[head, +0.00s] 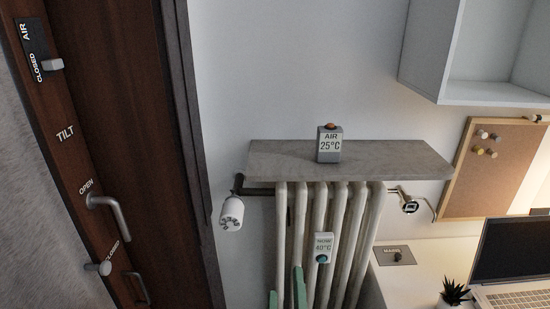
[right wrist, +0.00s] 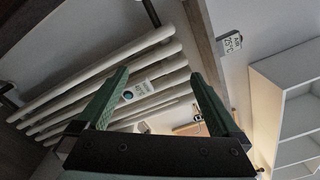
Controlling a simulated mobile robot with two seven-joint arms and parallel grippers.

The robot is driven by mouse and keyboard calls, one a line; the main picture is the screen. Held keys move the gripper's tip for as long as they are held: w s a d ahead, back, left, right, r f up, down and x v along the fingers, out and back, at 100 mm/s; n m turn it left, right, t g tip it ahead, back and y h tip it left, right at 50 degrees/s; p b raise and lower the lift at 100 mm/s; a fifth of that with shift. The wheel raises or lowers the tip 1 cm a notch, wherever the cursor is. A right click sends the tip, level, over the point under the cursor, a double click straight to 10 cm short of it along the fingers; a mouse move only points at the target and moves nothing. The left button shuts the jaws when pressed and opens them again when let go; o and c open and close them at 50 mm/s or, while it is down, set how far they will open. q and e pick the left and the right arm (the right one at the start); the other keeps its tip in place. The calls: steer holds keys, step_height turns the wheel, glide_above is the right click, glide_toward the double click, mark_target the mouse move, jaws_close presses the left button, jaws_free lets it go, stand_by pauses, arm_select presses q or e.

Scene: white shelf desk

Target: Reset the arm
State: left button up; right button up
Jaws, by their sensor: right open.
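My right gripper (head: 286,283) shows at the bottom of the head view as two green fingers in front of the white radiator (head: 338,215). In the right wrist view the same gripper (right wrist: 160,73) is open, with nothing between its fingers. The radiator (right wrist: 100,75) fills the left of that view, behind the fingers. The rest of my right arm is out of the head view. My left gripper is in neither view.
A grey ledge (head: 270,158) above the radiator carries an "AIR 25°C" box (head: 330,144). A "40°C" device (head: 323,247) is on the radiator. A white valve knob (head: 230,212) is left of it. A laptop (head: 512,250) and plant (head: 454,292) are right.

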steer(key=w+d+f+n+h, duration=0.1)
steer(key=d+f, duration=0.1)
steer(key=d, duration=0.5)
steer(key=w+d+f+h, duration=0.2)
steer(key=d, duration=0.4)
steer(key=s+d+f+m+g+y, duration=0.15)
steer(key=s+f+m+g, duration=0.25)
steer(key=f+m, duration=0.5)
steer(key=s+d+f+m+g+y, duration=0.15)
steer(key=s+f+m+g, duration=0.25)
steer(key=f+m, duration=0.5)
steer(key=s+d+f+m+g+y, duration=0.15)
steer(key=s+d+m, duration=0.35)
steer(key=m, duration=0.6)
steer(key=s+d+f+m+y, duration=0.15)
steer(key=s+d+m, duration=0.4)
steer(key=m, duration=0.55)
steer(key=a+m, duration=0.6)
steer(key=a, duration=0.5)
steer(key=shift+a+t, duration=0.4)
steer(key=shift+t, duration=0.05)
